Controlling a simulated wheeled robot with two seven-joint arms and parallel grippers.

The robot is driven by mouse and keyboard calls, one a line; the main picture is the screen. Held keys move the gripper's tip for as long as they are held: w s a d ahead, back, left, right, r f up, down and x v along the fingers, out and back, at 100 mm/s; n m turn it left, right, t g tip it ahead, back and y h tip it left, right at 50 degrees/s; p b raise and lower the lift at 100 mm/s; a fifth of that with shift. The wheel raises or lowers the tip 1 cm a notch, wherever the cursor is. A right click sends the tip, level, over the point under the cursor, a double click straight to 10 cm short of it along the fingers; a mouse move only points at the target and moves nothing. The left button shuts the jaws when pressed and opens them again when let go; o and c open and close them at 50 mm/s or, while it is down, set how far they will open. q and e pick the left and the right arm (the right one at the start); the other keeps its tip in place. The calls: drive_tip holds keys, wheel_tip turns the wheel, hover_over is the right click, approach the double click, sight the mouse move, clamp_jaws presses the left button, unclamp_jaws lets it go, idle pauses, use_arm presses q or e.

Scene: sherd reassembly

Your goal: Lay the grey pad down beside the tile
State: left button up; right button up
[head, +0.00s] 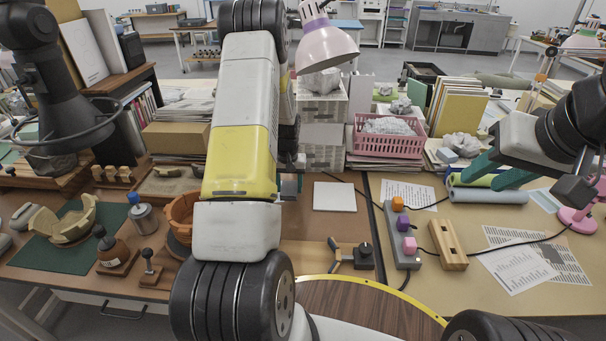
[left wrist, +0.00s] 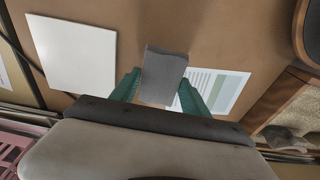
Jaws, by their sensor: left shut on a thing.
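The white square tile (head: 335,197) lies flat on the brown bench in the head view. It also shows at upper left in the left wrist view (left wrist: 75,50). My left gripper (left wrist: 161,78) is shut on the grey pad (left wrist: 165,66), held between its green fingers. The pad is apart from the tile, to its right in the wrist view; its height over the bench is unclear. In the head view my left arm hides most of that gripper and the pad. My right gripper (head: 482,180) is open at the right, near a grey roll, with nothing visible between its fingers.
A printed sheet (left wrist: 228,88) lies beside the pad in the wrist view. A pink basket (head: 388,142) and stacked boxes stand behind the tile. A power strip (head: 402,240) lies to the tile's right, and a dark-knobbed tool (head: 362,255) in front. Bare bench surrounds the tile.

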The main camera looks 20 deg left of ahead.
sight(288, 182)
use_arm(q)
drive_tip(key=w, duration=0.1)
drive_tip(key=w+a, duration=0.1)
drive_tip(key=w, duration=0.1)
drive_tip(key=shift+a+f, duration=0.15)
drive_tip(key=shift+a, duration=0.2)
drive_tip(key=shift+f, duration=1.75)
drive_tip(key=shift+f, duration=0.1)
drive_tip(key=o, duration=1.2)
